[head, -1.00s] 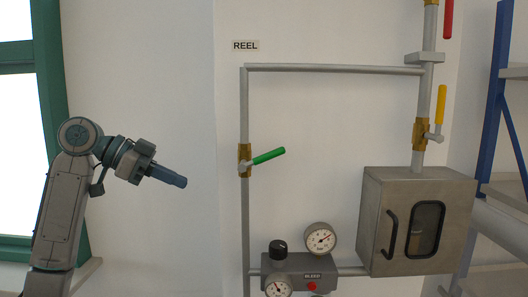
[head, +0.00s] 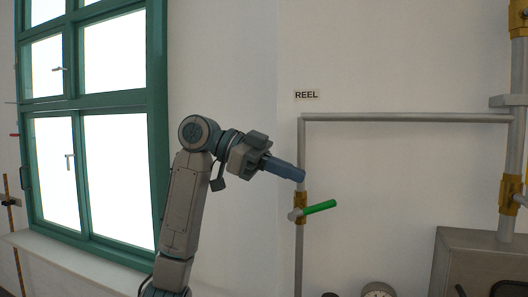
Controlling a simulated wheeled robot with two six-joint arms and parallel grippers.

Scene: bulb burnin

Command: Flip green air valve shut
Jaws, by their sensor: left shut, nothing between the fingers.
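The green valve handle (head: 320,207) sits on a brass valve body (head: 300,208) on the left vertical pipe, under the REEL label (head: 306,95). The handle points right and slightly up, across the pipe. My left gripper (head: 301,175) is shut and empty. In the picture its tip overlaps the pipe just above the brass body; I cannot tell whether it touches. My right gripper is not in view.
A grey horizontal pipe (head: 410,117) runs right to a thicker vertical pipe (head: 513,170). A metal cabinet (head: 470,252) stands at the lower right. A gauge (head: 378,290) shows at the bottom edge. A green-framed window (head: 158,120) is at the left.

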